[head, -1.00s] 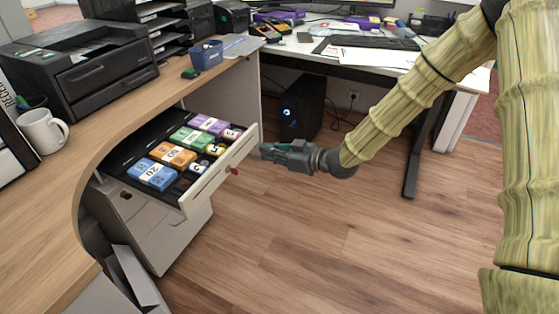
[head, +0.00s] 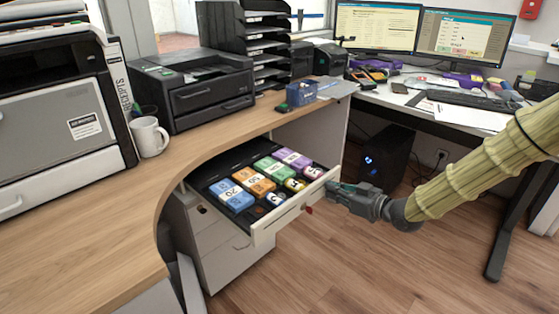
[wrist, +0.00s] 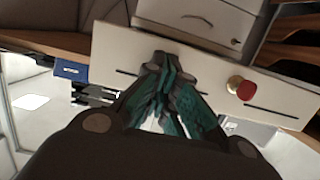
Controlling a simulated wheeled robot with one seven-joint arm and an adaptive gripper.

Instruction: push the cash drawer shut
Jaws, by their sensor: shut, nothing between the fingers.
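The cash drawer (head: 268,226) stands pulled out from under the wooden counter. It holds blue, orange, green and purple banknote bundles and rolls of coins. Its pale front carries a red knob (head: 309,210), which also shows in the wrist view (wrist: 242,88). My gripper (head: 334,188) is shut and empty, with its fingertips at the right part of the drawer front. In the wrist view the closed fingers (wrist: 172,70) point at the pale front panel, left of the red knob. Whether they touch it I cannot tell.
The wooden counter (head: 120,230) curves above the drawer, with a white mug (head: 149,137), a printer (head: 190,90) and a blue pen box (head: 301,93) on it. A dark computer (head: 388,158) stands under the desk behind. The floor at lower right is clear.

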